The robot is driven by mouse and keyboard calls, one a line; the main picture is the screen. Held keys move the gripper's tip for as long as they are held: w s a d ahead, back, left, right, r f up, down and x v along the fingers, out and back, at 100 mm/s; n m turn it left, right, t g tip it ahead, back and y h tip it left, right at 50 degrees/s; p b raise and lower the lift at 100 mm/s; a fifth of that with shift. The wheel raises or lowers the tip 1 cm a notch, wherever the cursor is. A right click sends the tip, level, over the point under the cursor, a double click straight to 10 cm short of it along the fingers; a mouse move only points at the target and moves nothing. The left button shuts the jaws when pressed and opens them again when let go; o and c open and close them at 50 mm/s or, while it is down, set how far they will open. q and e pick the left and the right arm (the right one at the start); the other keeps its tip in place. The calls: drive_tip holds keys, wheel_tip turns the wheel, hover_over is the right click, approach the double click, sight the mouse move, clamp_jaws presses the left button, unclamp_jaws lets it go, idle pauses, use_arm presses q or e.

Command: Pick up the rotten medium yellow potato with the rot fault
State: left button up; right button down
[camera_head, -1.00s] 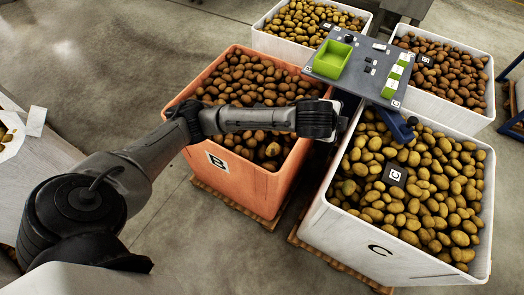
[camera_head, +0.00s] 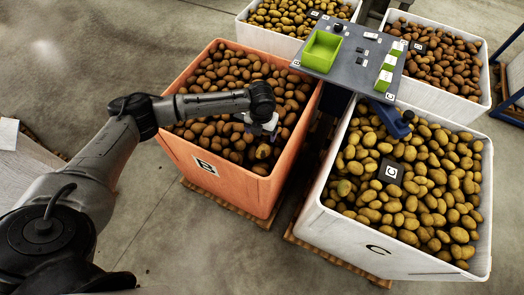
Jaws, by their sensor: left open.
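Yellow potatoes (camera_head: 440,190) fill the white crate marked C (camera_head: 375,245) at the right. Brown potatoes (camera_head: 215,75) fill the orange crate marked B (camera_head: 225,190) in the middle. I cannot single out the rotten medium yellow potato; the rot fault is too small to tell at this size. My left arm reaches in from the left, and my left gripper (camera_head: 265,128) is over the orange crate, above its potatoes. It is open, and I see nothing held in it. My right gripper is not in view.
A grey panel (camera_head: 345,75) with green trays (camera_head: 322,50) stands between the crates. A dark blue bracket (camera_head: 388,118) juts over crate C beneath it. Two more white crates of potatoes stand behind. Bare concrete floor (camera_head: 130,40) lies at the left.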

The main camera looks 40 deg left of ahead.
sight(263, 149)
use_arm(q)
wheel_tip(263, 149, down, 9)
drive_tip(key=shift+w+r+m+b, duration=0.1)
drive_tip(key=shift+r+m+b, duration=0.1)
drive_tip(key=shift+m+b, duration=0.75)
drive_tip(key=f, duration=0.2)
drive_tip(key=f+b, duration=0.1)
drive_tip(key=shift+w+d+f, duration=0.15)
drive_tip(key=shift+d+f, duration=0.05)
drive_tip(key=shift+f, duration=0.9)
drive_tip(key=shift+c, duration=0.4)
drive_tip(key=c, duration=0.9)
drive_tip(key=shift+c, duration=0.2)
